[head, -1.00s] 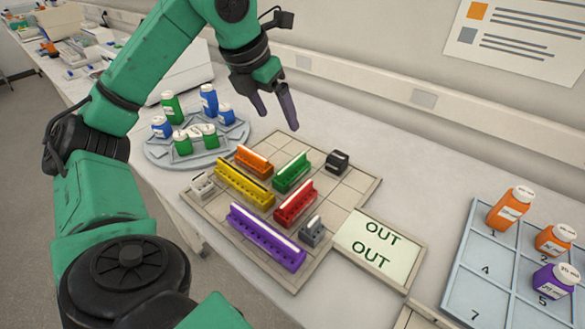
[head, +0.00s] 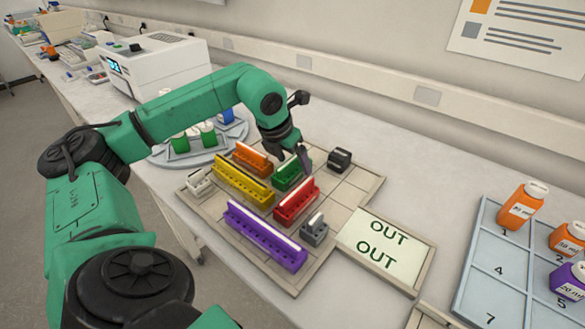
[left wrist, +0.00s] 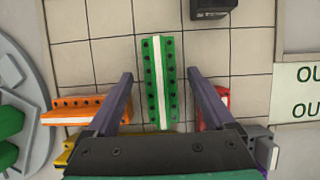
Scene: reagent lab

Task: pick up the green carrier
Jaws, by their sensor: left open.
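The green carrier (head: 287,177) is a long block with a white strip along its middle. It lies on the tiled tray (head: 343,195) between the orange carrier and the red carrier. My left gripper (head: 303,158) is just above its far end and partly hides it in the head view. In the left wrist view the green carrier (left wrist: 160,82) lies between the two open fingers of the left gripper (left wrist: 160,80), with space on both sides. Contact with it cannot be made out. My right gripper is in neither view.
Orange (head: 252,158), yellow (head: 243,182), red (head: 297,202) and purple (head: 265,238) carriers share the tray. A black block (head: 339,160) and grey block (head: 314,232) stand nearby. A round bottle rack (head: 165,157) is left, an OUT plate (head: 380,250) right.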

